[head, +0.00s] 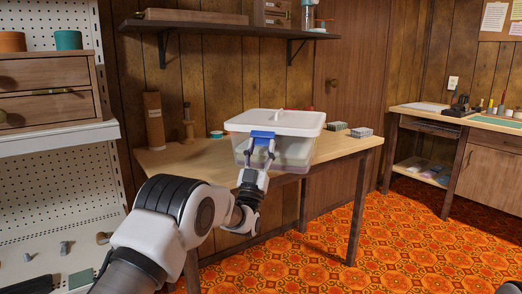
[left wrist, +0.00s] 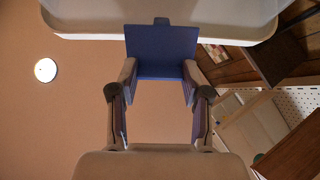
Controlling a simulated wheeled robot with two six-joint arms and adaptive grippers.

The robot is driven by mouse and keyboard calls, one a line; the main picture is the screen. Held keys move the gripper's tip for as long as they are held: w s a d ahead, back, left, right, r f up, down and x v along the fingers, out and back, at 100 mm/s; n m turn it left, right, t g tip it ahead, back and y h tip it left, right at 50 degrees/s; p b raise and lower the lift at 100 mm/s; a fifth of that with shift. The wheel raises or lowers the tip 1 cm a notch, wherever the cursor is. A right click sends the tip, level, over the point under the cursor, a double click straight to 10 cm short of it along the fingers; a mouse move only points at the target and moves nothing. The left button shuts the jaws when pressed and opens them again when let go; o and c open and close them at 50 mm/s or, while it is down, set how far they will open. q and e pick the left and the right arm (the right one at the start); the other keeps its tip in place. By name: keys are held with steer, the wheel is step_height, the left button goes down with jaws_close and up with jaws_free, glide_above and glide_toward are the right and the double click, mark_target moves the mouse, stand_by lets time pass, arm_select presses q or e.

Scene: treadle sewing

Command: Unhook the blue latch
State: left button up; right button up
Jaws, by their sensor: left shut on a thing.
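The blue latch (head: 263,136) is on the near side of a clear box (head: 292,150) with a white lid (head: 275,122), standing on the wooden table. My left gripper (head: 260,150) is at that side of the box, shut on the latch. In the left wrist view, the latch (left wrist: 162,52) is between the fingertips of my left gripper (left wrist: 160,82), just below the lid's rim (left wrist: 85,22). Whether the latch is still hooked to the lid cannot be told. My right gripper is not in view.
The wooden table (head: 345,148) also holds small grey stacks (head: 361,132) right of the box and a brown bottle-like item (head: 188,125) at left. A wall shelf (head: 230,29) hangs above. A pegboard unit with drawers (head: 45,90) stands at left.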

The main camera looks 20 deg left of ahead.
arm_select(q)
steer(key=o, duration=1.2)
steer(key=shift+c, duration=0.2)
steer(key=shift+f, duration=0.1)
steer(key=v, duration=1.2)
